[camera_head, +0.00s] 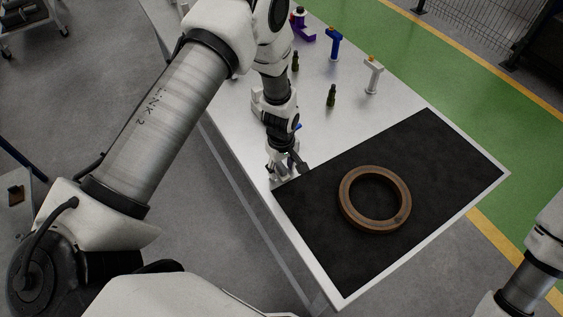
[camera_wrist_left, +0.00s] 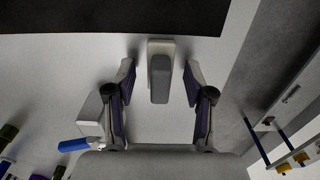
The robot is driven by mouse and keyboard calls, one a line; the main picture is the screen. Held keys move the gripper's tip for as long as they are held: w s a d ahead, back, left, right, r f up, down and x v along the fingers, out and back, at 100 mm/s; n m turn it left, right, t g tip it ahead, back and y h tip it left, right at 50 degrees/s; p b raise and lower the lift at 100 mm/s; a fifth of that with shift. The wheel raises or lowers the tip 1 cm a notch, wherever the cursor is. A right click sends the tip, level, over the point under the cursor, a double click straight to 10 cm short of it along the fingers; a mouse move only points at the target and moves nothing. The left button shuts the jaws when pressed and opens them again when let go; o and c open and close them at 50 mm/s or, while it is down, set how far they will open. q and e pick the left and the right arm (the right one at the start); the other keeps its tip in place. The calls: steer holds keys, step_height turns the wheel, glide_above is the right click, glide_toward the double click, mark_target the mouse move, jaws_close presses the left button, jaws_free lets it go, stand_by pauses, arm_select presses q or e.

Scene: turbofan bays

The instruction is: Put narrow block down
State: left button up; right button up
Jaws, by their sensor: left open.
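The narrow block (camera_wrist_left: 160,78) is in the left wrist view, a grey piece with a pale part at its far end. It is on the pale table top beside the edge of the black mat (camera_wrist_left: 110,15). My left gripper (camera_wrist_left: 160,72) is open, with one finger on each side of the block and a gap on both sides. In the head view my left gripper (camera_head: 284,168) is low over the table by the mat's left corner, and I cannot make out the block there. My right gripper is out of view.
A brown ring (camera_head: 375,198) lies on the mat. Dark green bottle-like pieces (camera_head: 331,95), a blue-handled piece (camera_head: 334,42), a white one (camera_head: 373,74) and a purple one (camera_head: 302,27) stand farther back. A blue-and-white piece (camera_wrist_left: 84,144) is left of the gripper.

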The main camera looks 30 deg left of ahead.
mark_target(282, 165)
arm_select(q)
steer(key=shift+w+r+b, duration=0.1)
steer(key=shift+r+b, duration=0.2)
steer(key=shift+r, duration=0.15)
step_height(282, 165, up, 11)
steer(key=b, duration=0.3)
steer(key=shift+r, duration=0.15)
